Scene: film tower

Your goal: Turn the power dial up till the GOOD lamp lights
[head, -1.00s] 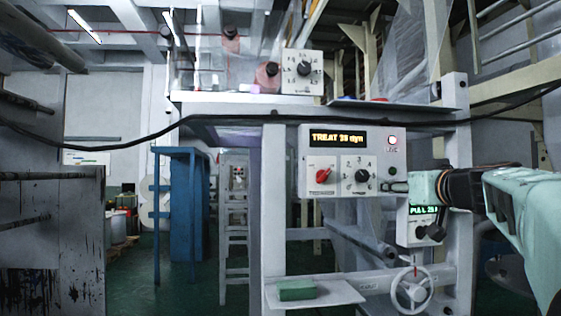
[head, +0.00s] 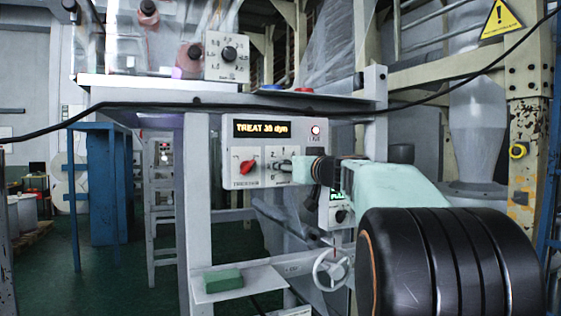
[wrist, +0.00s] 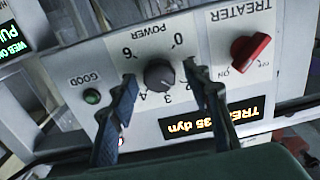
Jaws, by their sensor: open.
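The power dial (wrist: 160,75) is a round black knob on the grey treater panel (wrist: 155,118), which appears upside down in the wrist view. My gripper (wrist: 160,70) is open, with one finger on each side of the dial; firm contact cannot be told. The dial's pointer is too dark to read. The GOOD lamp (wrist: 92,97) is dark green with no clear glow. In the head view, my gripper (head: 288,166) covers the dial and the GOOD lamp.
The red TREATER switch (wrist: 250,48) sits beside the dial, close to one finger. Another dial box (head: 227,56) stands on the shelf above. A handwheel (head: 332,268) and a green block (head: 223,280) are below.

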